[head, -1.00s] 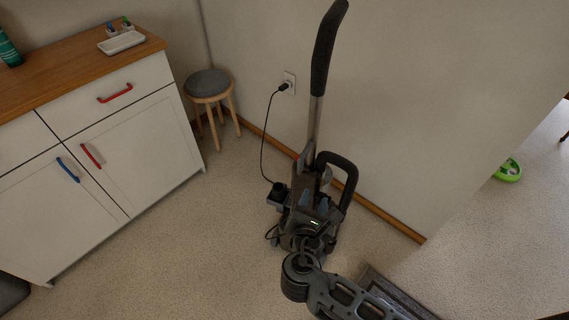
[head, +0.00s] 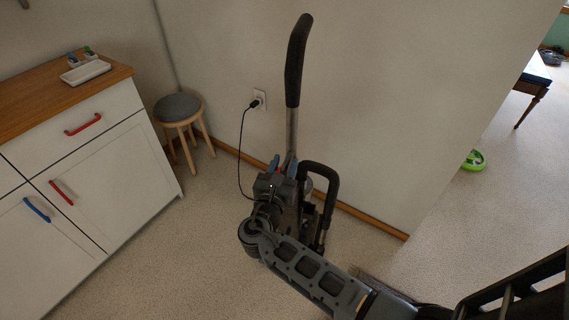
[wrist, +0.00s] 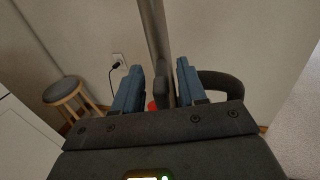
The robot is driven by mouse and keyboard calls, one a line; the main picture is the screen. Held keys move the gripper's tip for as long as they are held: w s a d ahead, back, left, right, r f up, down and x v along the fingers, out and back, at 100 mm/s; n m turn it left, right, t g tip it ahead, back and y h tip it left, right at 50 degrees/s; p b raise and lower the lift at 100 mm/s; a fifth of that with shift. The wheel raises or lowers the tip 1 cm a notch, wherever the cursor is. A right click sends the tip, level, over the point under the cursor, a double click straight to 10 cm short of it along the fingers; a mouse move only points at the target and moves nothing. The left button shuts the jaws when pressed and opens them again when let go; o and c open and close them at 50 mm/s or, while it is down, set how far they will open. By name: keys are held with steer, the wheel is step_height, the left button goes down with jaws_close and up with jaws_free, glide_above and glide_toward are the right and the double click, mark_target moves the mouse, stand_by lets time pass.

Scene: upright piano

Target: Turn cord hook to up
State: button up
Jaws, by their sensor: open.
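An upright vacuum cleaner (head: 297,60) with a dark handle and a grey pole stands near the wall. My gripper (head: 283,165) is at the lower part of the pole, in front of the vacuum's body. In the wrist view my gripper (wrist: 159,66) has its two blue fingers apart. A dark upright piece, which looks like the cord hook (wrist: 163,86), stands between the fingers, in front of the pole (wrist: 156,35). I cannot tell whether either finger touches it. A small red part (wrist: 152,106) shows low beside it. My arm hides much of the vacuum's body in the head view.
A black cord runs to the wall outlet (head: 259,98) left of the vacuum. A stool (head: 178,108) and a white cabinet (head: 110,165) stand at the left. The vacuum's curved dark handle (wrist: 222,84) is right of my fingers.

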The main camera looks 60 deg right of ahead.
steer(key=shift+d, duration=0.25)
jaws_close()
